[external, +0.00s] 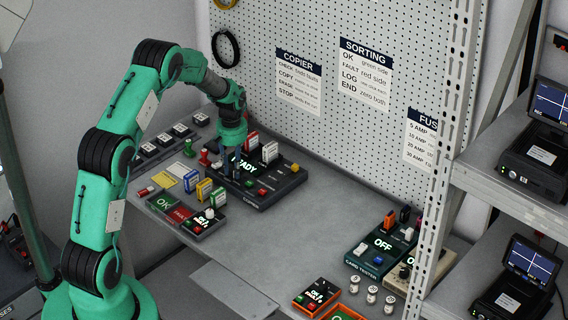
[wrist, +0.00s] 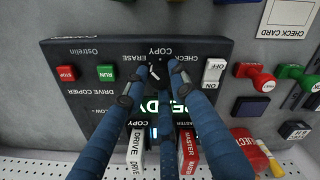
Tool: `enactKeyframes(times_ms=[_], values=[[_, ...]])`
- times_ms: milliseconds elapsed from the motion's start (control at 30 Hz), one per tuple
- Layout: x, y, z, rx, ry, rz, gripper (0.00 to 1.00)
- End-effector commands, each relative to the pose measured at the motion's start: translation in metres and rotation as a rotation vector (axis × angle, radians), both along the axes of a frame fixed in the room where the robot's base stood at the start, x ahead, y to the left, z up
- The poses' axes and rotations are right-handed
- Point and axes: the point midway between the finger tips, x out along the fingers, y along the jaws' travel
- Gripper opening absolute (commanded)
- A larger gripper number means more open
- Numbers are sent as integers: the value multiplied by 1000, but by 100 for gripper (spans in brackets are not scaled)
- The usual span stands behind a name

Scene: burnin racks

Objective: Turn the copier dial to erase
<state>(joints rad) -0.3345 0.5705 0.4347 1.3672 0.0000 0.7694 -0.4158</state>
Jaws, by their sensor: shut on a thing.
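The drive copier (external: 266,201) is a dark box at the back of the bench, below the pegboard. It fills the middle of the wrist view (wrist: 75,52), upside down. Its dial (wrist: 153,70) is a small black knob with a white mark, ringed by the labels CHECK, COPY and ERASE. The mark seems to lie toward COPY, but the fingers crowd it and I cannot be sure. In the external view my gripper (external: 230,148) hides the dial. A green READY display (wrist: 175,110) is partly covered by the fingers.
On the copier are a green RUN button (wrist: 106,73), a red STOP button (wrist: 66,73) and a white ON/OFF switch (wrist: 214,71). White and red drives (wrist: 136,150) stand beyond the display. The bench's middle is clear.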

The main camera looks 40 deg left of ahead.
Motion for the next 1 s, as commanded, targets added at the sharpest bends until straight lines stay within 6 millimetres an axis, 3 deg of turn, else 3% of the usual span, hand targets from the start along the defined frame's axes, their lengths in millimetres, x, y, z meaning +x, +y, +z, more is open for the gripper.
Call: enactKeyframes(times_ms=[300, 333, 433, 767, 1000], values=[[1, 0, 1, 1, -1, 2, 0], [1, 0, 1, 1, -1, 1, 27], [0, 0, 1, 1, -1, 1, 44], [0, 0, 1, 1, -1, 1, 44], [1, 0, 15, 1, -2, 1, 44]])
